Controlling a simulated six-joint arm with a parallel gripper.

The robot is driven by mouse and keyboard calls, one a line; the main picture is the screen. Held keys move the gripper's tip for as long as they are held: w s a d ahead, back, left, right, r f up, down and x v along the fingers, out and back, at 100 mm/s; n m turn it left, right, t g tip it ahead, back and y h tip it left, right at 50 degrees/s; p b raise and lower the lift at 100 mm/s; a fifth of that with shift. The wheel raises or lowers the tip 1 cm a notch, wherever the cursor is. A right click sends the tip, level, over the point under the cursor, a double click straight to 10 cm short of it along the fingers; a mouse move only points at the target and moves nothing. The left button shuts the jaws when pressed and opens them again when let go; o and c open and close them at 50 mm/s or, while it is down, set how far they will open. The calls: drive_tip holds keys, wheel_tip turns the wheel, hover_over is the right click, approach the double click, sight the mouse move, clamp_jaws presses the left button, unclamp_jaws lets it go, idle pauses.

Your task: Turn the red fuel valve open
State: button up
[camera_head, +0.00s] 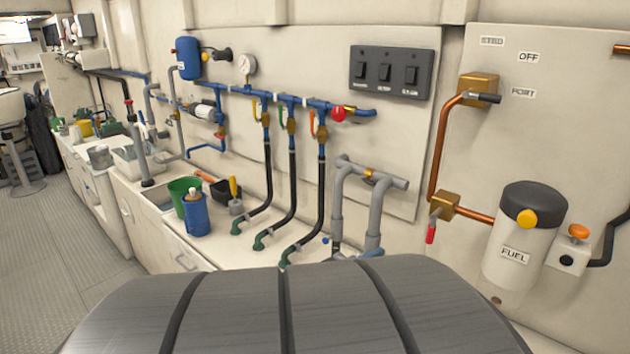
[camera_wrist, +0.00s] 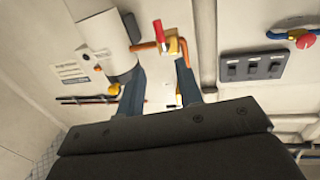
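The fuel valve is a brass block (camera_head: 445,205) on a copper pipe, left of the white FUEL canister (camera_head: 514,255). Its red lever (camera_head: 431,233) hangs down from the block. In the wrist view the scene looks inverted, and the red lever (camera_wrist: 158,31) points up beside the brass block (camera_wrist: 174,46). My gripper (camera_wrist: 161,67) shows there as two dark fingers spread apart with wall visible between them. It is open and empty, and the valve appears beyond the fingertips. My gripper is not seen in the head view.
A brass selector valve (camera_head: 478,90) with a dark handle sits higher on the panel. An orange knob (camera_head: 579,231) stands right of the canister. Grey pipes (camera_head: 372,205), black hoses and a blue manifold with a red knob (camera_head: 338,114) lie left. A switch panel (camera_head: 391,72) is above.

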sight(429, 234)
drive_tip(key=x, duration=1.5)
drive_tip(key=shift+w+d, duration=0.2)
clamp_jaws()
